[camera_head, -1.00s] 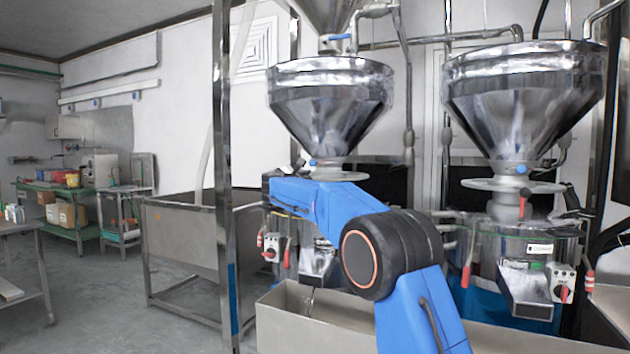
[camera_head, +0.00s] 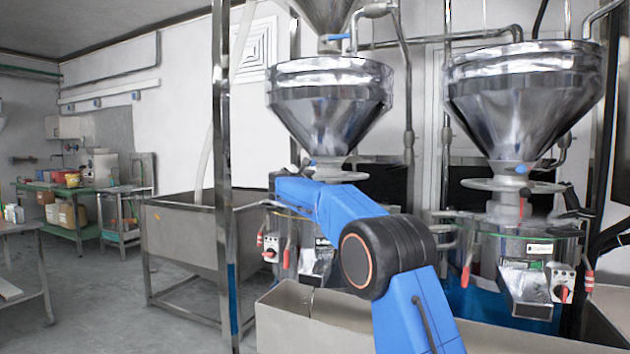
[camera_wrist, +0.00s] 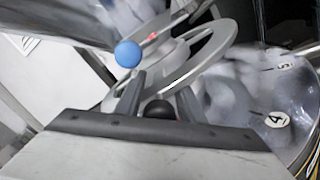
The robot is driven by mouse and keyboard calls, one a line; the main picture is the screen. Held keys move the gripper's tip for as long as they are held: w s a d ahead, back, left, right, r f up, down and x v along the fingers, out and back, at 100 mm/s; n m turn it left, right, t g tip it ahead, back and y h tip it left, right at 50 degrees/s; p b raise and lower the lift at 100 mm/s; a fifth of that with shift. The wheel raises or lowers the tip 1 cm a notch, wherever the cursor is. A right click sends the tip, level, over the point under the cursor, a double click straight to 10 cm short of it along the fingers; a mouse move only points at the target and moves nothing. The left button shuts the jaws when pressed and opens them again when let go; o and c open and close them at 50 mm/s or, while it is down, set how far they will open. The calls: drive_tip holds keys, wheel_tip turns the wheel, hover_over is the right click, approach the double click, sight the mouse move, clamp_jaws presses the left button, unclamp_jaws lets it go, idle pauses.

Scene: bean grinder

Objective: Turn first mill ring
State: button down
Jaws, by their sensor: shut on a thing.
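The first mill (camera_head: 318,262) stands on the left under its steel hopper (camera_head: 330,105). Its pale ring (camera_head: 345,176) lies flat below the hopper neck, partly hidden by my blue arm. In the wrist view the ring (camera_wrist: 222,38) is a tilted grey wheel with open slots. My gripper (camera_wrist: 160,100) is at the near edge of the ring, its two fingers on either side of a dark round knob (camera_wrist: 158,108) and shut on it. The head view hides my gripper behind the arm.
A blue ball handle (camera_wrist: 127,54) is close by the fingers at upper left. A drum top with numbers (camera_wrist: 278,119) is at right. A second mill (camera_head: 525,265) stands to the right. A steel bin (camera_head: 180,240) and post (camera_head: 222,180) are left of the arm.

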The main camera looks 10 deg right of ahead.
sight(333, 179)
drive_tip(key=shift+s+d+n+t+y, duration=0.3)
drive_tip(key=shift+d+n+y, duration=0.1)
drive_tip(key=shift+d+y, duration=0.15)
drive_tip(key=shift+s+d+n+t+y, duration=0.3)
drive_tip(key=shift+d+n+y, duration=0.15)
drive_tip(key=shift+y, duration=0.1)
drive_tip(key=shift+s+d, duration=0.25)
drive_tip(key=shift+d, duration=0.3)
drive_tip(key=shift+s+d, duration=0.2)
drive_tip(key=shift+d, duration=0.35)
drive_tip(key=shift+s+d+r, duration=0.1)
drive_tip(key=shift+s+d, duration=0.05)
drive_tip(key=shift+d, duration=0.55)
drive_tip(key=shift+s+d, duration=0.1)
drive_tip(key=shift+d, duration=0.7)
drive_tip(key=c, duration=1.5)
unclamp_jaws()
drive_tip(key=shift+o, duration=0.2)
drive_tip(key=shift+d, duration=0.1)
drive_tip(key=shift+a, duration=0.2)
